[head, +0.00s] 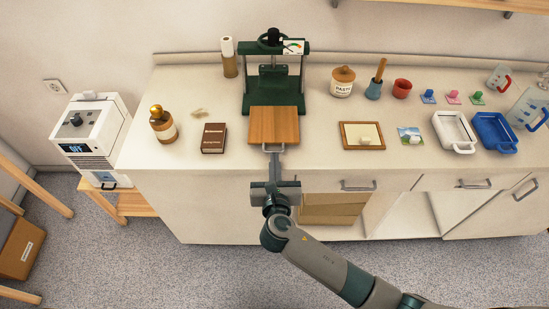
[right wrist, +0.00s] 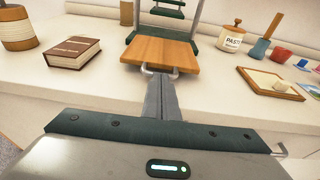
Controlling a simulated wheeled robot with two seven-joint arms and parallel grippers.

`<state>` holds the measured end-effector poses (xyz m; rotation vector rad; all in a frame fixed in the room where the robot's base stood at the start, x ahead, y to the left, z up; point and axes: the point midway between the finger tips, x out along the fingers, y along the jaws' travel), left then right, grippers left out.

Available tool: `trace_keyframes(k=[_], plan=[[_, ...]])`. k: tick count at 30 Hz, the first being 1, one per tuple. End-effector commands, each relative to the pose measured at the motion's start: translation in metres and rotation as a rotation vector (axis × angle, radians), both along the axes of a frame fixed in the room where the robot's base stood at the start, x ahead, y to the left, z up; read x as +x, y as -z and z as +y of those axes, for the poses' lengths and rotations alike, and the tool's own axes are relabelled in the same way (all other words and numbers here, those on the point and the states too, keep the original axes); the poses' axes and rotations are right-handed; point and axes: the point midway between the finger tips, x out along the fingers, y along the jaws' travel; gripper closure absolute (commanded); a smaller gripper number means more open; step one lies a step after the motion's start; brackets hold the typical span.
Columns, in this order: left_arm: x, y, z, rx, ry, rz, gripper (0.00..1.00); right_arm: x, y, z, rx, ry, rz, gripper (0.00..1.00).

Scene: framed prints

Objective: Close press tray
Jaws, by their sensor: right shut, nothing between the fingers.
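A dark green press (head: 273,75) stands on the counter against the back wall. Its wooden tray (head: 274,124) sticks out from the press toward the front of the counter, with a metal handle (head: 272,148) on its front edge. My right gripper (head: 274,155) is at the handle, shut, with nothing visible between its fingers. In the right wrist view the fingers (right wrist: 163,80) reach up to the handle below the wooden tray (right wrist: 160,52); I cannot tell whether they touch it. My left gripper is out of view.
A wooden frame (head: 362,136), a paste jar (head: 342,82), a white tray (head: 454,132) and a blue tray (head: 493,132) are to the right. The counter is clear just beside the tray.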

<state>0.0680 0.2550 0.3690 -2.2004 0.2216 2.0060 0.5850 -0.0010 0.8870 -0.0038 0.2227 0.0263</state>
Motion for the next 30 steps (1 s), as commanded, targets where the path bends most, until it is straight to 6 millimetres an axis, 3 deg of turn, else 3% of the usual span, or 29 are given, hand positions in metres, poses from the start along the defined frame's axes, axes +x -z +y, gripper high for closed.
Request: trace_keyframes(k=[20,25,30], plan=[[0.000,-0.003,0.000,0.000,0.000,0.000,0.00,0.014,0.001,0.000,0.001,0.001,0.000,1.00],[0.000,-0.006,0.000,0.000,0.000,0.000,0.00,0.039,0.000,0.001,0.000,0.001,-0.002,1.00],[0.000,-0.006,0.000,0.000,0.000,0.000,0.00,0.079,0.000,0.000,0.000,0.001,-0.002,1.00]])
